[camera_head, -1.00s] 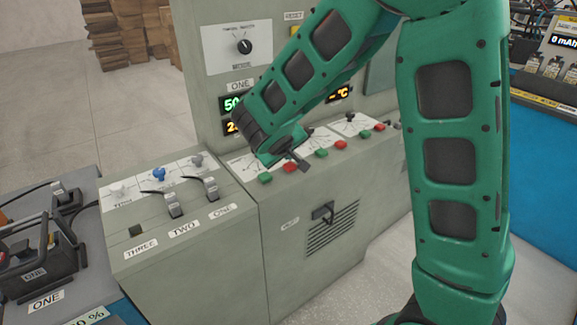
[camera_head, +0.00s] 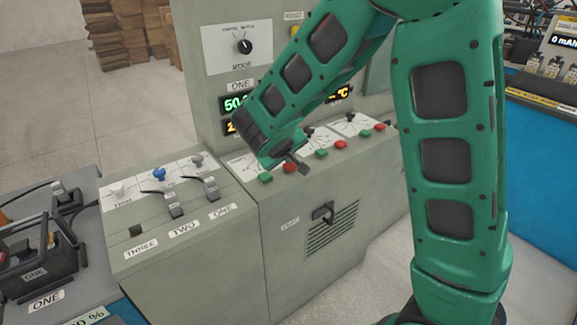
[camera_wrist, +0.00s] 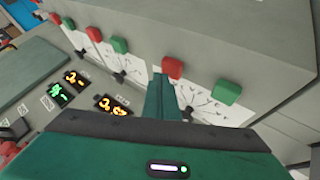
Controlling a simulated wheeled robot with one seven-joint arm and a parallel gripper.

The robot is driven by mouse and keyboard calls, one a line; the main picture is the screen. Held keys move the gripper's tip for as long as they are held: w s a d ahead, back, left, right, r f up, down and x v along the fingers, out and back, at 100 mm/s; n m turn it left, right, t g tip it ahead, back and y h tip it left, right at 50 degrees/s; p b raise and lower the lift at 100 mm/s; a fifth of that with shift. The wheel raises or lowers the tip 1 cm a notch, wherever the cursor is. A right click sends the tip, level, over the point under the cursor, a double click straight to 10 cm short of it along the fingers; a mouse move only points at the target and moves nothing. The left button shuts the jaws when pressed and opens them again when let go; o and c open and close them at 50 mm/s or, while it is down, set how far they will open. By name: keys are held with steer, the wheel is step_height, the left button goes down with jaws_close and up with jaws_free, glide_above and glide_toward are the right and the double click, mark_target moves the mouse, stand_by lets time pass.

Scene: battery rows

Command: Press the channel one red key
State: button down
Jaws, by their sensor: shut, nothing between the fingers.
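The channel one red key (camera_head: 289,168) is the leftmost red key on the sloped front panel, to the right of a green key (camera_head: 265,177). My gripper (camera_head: 303,167) is shut and empty, its tip just right of this red key in the head view. In the wrist view the red key (camera_wrist: 173,68) stands right beside the tip of my shut fingers (camera_wrist: 161,80), and the green key (camera_wrist: 227,92) is further right. I cannot tell whether the fingertip touches the red key. The key does not look clearly pressed.
More green and red keys (camera_head: 340,145) run along the panel to the right. A column with a mode dial (camera_head: 243,46) and lit displays rises behind. A lower console (camera_head: 180,225) with levers stands to the left. A vent and handle (camera_head: 323,212) are on the cabinet front.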

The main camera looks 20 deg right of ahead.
mark_target(289, 167)
steer(key=shift+f, duration=0.4)
stand_by(0.8)
steer(key=shift+r, duration=0.8)
steer(key=shift+r, duration=2.55)
